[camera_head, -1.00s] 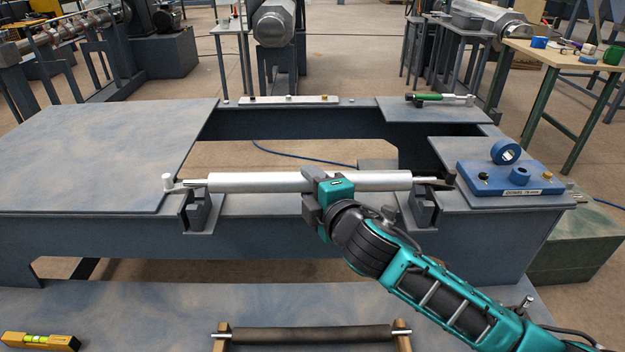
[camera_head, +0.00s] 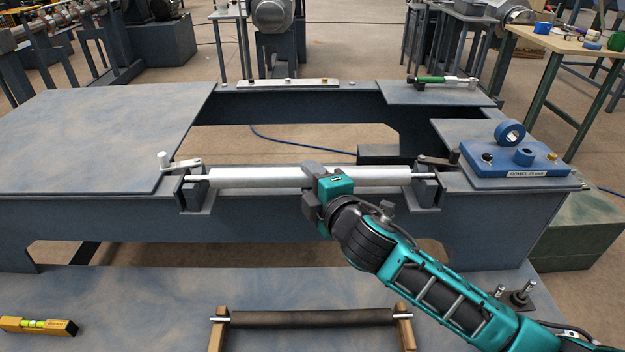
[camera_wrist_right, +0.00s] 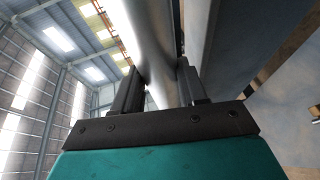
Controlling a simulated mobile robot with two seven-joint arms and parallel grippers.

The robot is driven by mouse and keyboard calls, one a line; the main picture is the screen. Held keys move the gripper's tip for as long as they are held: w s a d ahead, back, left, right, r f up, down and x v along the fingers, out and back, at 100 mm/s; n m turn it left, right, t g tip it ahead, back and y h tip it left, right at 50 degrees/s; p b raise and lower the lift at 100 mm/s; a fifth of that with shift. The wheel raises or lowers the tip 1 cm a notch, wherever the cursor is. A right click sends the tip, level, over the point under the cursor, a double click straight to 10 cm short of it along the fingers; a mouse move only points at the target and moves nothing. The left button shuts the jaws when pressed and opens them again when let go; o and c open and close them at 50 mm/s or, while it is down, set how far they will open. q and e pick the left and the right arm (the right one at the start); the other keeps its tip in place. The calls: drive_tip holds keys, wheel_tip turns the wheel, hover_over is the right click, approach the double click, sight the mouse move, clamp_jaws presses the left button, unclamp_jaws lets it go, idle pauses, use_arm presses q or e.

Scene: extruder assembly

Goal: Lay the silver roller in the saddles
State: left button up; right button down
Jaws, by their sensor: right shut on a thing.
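The silver roller (camera_head: 255,177) lies level across the front gap of the machine frame in the head view. Its thin shaft ends sit at the left saddle (camera_head: 194,194) and the right saddle (camera_head: 425,191); whether they touch the saddle bottoms is hard to tell. My right gripper (camera_head: 318,185) is shut on the roller near its middle. The roller also shows between the fingers in the right wrist view (camera_wrist_right: 155,45). A pale latch arm (camera_head: 180,164) is by the left saddle and a dark latch arm (camera_head: 440,161) by the right one. My left gripper is not in view.
A blue block with a ring (camera_head: 520,165) stands right of the right saddle. A dark roller (camera_head: 312,318) rests on a wooden stand in front. A yellow level (camera_head: 38,326) lies at front left. A green-handled tool (camera_head: 445,81) lies at the back right. The frame's middle is open.

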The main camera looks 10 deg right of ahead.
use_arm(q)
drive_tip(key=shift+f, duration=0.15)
use_arm(e)
drive_tip(key=shift+f, duration=0.1)
drive_tip(key=c, duration=0.8)
unclamp_jaws()
drive_tip(key=shift+o, duration=1.4)
drive_tip(key=shift+f, duration=0.15)
drive_tip(key=p+v, duration=0.2)
drive_tip(key=v, duration=1.1)
use_arm(q)
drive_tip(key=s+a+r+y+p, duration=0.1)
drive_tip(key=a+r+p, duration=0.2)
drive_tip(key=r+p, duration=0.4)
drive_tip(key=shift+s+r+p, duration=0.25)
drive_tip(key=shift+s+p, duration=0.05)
drive_tip(key=shift+p, duration=0.95)
use_arm(e)
drive_tip(key=s+d+f+m+g, duration=0.2)
drive_tip(key=s+f+m, duration=0.3)
drive_tip(key=m, duration=0.3)
drive_tip(key=s+d+f+m+g+h, duration=0.1)
drive_tip(key=s+f+m+g, duration=0.2)
drive_tip(key=s+f+m, duration=0.3)
drive_tip(key=f+m, duration=0.1)
drive_tip(key=m, duration=0.1)
drive_tip(key=shift+d+f+m, duration=0.4)
